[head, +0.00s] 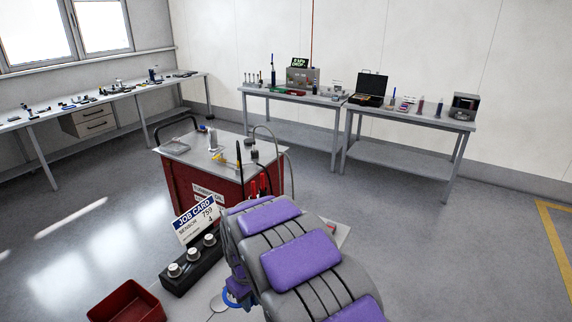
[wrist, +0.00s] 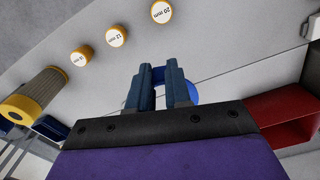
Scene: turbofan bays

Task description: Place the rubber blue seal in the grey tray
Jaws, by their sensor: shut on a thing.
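My gripper (wrist: 158,78) shows in the wrist view with its two dark blue fingers close together, shut on the blue seal. The seal (wrist: 185,90) is a bright blue ring, partly hidden behind the fingers. In the head view the seal (head: 231,300) shows as a blue ring at the left edge of my purple and grey arm, above the pale bench top.
A red bin (head: 127,303) is at the front left; a red bin also shows in the wrist view (wrist: 287,122). A black block (head: 192,266) with several round pieces and a job card (head: 198,220) stand beside my arm. A red cart (head: 205,178) stands beyond.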

